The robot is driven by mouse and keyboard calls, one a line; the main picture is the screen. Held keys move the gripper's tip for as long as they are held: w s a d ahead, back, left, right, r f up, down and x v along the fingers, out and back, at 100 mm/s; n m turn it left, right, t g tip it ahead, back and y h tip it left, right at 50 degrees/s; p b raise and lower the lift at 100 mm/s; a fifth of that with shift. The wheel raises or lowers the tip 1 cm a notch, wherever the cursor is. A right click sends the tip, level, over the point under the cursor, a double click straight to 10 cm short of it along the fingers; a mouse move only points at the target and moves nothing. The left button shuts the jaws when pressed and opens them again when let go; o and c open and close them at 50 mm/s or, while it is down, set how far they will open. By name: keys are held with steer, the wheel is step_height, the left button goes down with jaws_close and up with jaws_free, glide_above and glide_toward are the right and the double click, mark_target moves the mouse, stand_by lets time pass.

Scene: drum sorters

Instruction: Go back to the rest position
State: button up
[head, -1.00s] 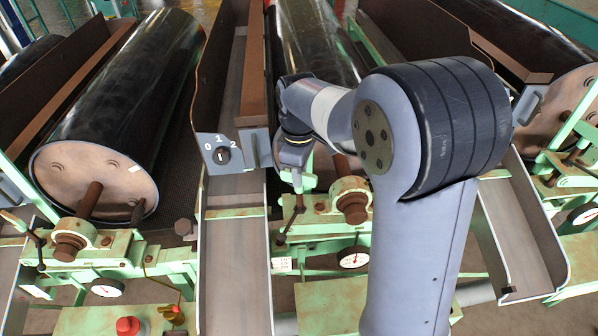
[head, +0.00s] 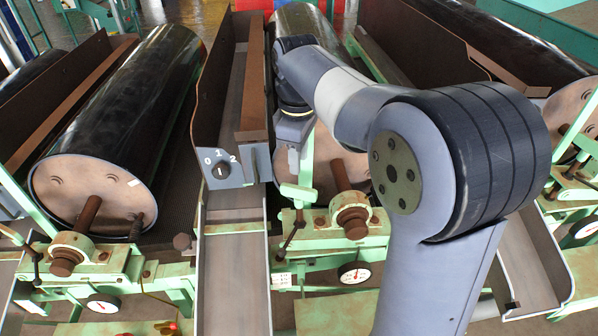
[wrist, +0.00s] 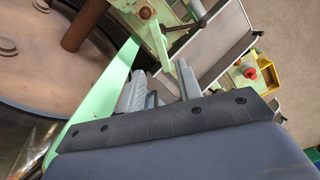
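My gripper (wrist: 160,88) shows in the wrist view with its two grey fingers apart and nothing seen between them. In the head view my arm reaches over the middle drum sorter, and its wrist hangs in front of that drum's end. The fingers are hard to make out there. The middle drum (head: 303,22) is partly hidden by my arm. A grey selector switch (head: 221,170) marked 0, 1, 2 sits left of my wrist, apart from it, with its pointer at about 1.
A black drum (head: 125,110) lies at the left, and another drum end (head: 572,105) shows at the right. Green frames with dial gauges (head: 103,306) stand in front. Metal chutes (head: 232,270) run between the machines. A yellow box with a red button (wrist: 248,72) shows in the wrist view.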

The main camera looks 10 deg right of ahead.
mark_target(299, 187)
steer(key=shift+r, duration=0.65)
step_height(299, 187, down, 11)
steer(key=shift+r+p, duration=0.1)
steer(key=shift+p, duration=0.2)
steer(key=shift+m, duration=0.3)
